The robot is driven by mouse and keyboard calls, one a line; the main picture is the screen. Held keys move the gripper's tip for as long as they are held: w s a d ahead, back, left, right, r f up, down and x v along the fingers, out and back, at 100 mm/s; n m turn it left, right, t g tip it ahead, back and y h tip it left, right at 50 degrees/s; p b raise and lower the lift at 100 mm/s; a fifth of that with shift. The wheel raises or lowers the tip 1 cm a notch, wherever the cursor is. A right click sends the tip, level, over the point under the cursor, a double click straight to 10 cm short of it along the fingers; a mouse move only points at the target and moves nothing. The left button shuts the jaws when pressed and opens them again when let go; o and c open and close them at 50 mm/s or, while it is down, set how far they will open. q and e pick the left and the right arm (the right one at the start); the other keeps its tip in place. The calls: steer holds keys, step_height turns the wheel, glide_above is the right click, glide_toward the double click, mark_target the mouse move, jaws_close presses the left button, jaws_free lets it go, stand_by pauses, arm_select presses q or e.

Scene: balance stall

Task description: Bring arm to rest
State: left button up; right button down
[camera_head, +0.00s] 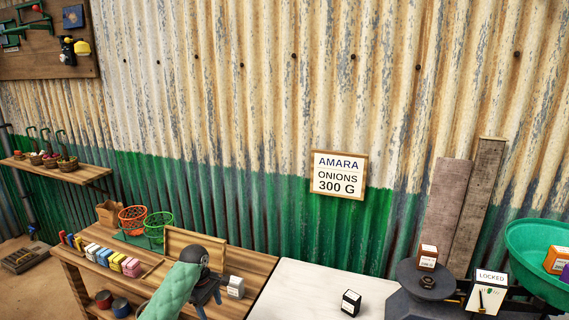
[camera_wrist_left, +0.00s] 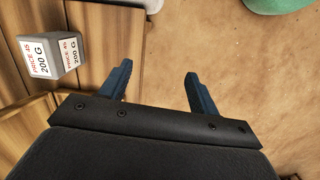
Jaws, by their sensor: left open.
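My left gripper (camera_head: 210,303) hangs over the right part of the wooden bench, below the dark wrist and green-sleeved arm. In the left wrist view its two blue fingers (camera_wrist_left: 158,75) are spread apart with nothing between them. A grey block (camera_wrist_left: 45,50) with a 200 G price label stands on the wood to the left of the fingers, apart from them. A pale labelled block (camera_head: 236,287) shows just right of the gripper in the head view. My right gripper is not in view.
A balance carries a labelled brown block (camera_head: 428,257) on its dark plate and orange boxes in its green pan (camera_head: 528,262); a card reads LOCKED (camera_head: 490,277). A black block (camera_head: 351,303) stands on the pale tabletop (camera_head: 300,290). Coloured blocks (camera_head: 104,256) and baskets (camera_head: 132,219) occupy the bench.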

arm_select(q)
steer(key=s+d+f+m, duration=0.2)
steer(key=s+f+m, duration=0.1)
steer(key=s+f, duration=0.85)
steer(key=s+d+f+m, duration=0.2)
steer(key=s+f+m, duration=0.2)
steer(key=s+f, duration=0.75)
steer(key=s+d+f+m+t, duration=0.1)
steer(key=s+f+m, duration=0.3)
steer(key=s+f, duration=0.6)
steer(key=s+d+f+m+y, duration=0.1)
steer(key=s+f+m, duration=0.3)
steer(key=s+f, duration=0.5)
steer(key=s, duration=0.9)
steer(key=shift+f+t, duration=0.35)
steer(key=shift+t, duration=0.05)
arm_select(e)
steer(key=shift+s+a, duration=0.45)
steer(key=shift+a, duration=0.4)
